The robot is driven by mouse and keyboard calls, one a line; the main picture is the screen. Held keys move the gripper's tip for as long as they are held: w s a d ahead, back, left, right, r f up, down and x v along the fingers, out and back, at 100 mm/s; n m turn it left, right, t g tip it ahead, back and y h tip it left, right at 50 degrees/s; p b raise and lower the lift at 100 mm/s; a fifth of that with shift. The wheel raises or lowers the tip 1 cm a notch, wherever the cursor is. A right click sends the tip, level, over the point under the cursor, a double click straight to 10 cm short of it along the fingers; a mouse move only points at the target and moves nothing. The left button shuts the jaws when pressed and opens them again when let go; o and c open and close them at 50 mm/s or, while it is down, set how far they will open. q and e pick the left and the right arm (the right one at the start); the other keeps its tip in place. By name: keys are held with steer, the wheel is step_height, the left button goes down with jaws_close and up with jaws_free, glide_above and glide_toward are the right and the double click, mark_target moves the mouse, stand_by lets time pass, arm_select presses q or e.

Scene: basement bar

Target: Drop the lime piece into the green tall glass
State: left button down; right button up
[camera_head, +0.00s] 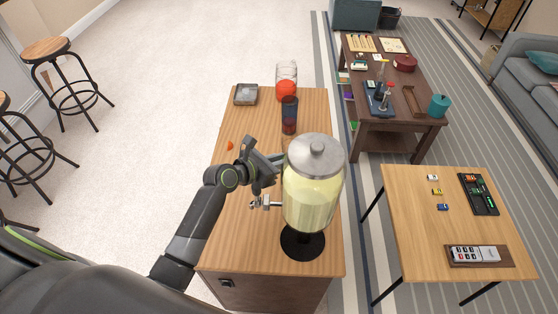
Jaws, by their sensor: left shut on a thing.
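My left gripper (268,160) is over the wooden cabinet top, just left of the large drink dispenser (312,190). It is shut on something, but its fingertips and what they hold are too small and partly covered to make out. I cannot pick out the lime piece. I cannot identify a green tall glass either; the dispenser hides part of the cabinet top behind it. A tall dark glass with a reddish lower part (289,115) stands upright beyond the gripper, apart from it. My right gripper is not in view.
The dispenser has a grey lid, pale yellow liquid, a black base and a metal tap (264,202). A clear vessel with red-orange contents (286,88) and a grey square tray (246,94) stand at the cabinet's far end. A small orange piece (229,145) lies near its left edge.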

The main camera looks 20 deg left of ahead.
arm_select(q)
steer(key=c, duration=1.3)
jaws_free()
steer(key=shift+c, duration=0.2)
steer(key=shift+s, duration=0.1)
steer(key=v, duration=1.7)
steer(key=shift+b, duration=0.35)
steer(key=shift+s+a, duration=0.1)
steer(key=shift+a, duration=0.05)
